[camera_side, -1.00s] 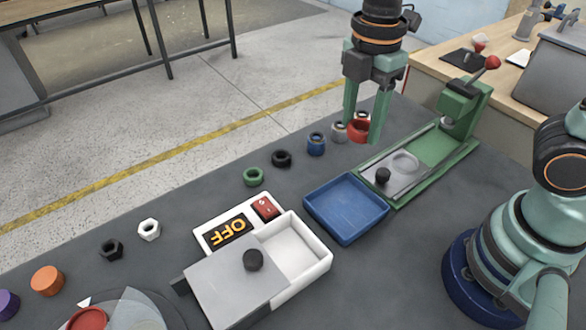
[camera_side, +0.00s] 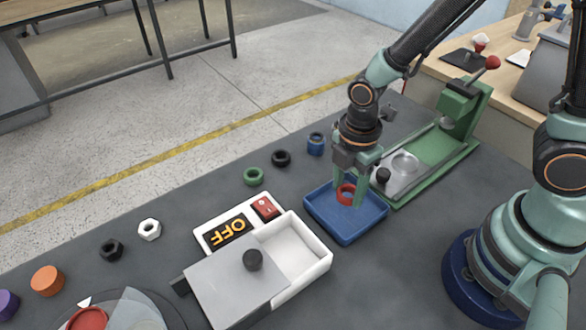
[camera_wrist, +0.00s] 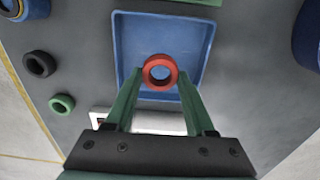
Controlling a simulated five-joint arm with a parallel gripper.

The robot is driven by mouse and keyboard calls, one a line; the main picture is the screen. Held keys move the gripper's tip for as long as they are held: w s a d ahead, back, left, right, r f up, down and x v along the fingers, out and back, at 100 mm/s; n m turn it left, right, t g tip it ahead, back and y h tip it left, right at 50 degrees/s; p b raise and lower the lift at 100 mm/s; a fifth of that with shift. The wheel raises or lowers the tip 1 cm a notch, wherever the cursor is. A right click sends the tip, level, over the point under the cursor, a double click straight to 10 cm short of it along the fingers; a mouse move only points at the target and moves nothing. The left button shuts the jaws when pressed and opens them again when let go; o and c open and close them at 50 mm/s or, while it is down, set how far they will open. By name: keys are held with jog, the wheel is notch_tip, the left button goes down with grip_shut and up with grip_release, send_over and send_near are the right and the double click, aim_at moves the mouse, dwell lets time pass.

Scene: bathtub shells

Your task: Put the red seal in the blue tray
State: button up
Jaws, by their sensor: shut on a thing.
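The red seal (camera_side: 345,194) is a red ring held between the green fingers of my gripper (camera_side: 350,197). It shows over the blue tray (camera_side: 372,227), inside the tray's outline in the side view. In the wrist view the red seal (camera_wrist: 160,71) is between the fingertips of my gripper (camera_wrist: 160,78), with the floor and walls of the blue tray (camera_wrist: 205,40) around it. I cannot tell whether the seal touches the tray floor.
Green (camera_side: 253,176), black (camera_side: 281,158) and blue (camera_side: 316,144) rings stand behind the tray. A white box with a sliding lid (camera_side: 300,262) stands close at the tray's left. A green press (camera_side: 440,150) with a black knob (camera_side: 383,175) stands at its right.

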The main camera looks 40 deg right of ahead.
aim_at(348, 192)
jog(key=shift+f, duration=1.7)
jog(key=shift+f, duration=0.15)
jog(key=o, duration=1.3)
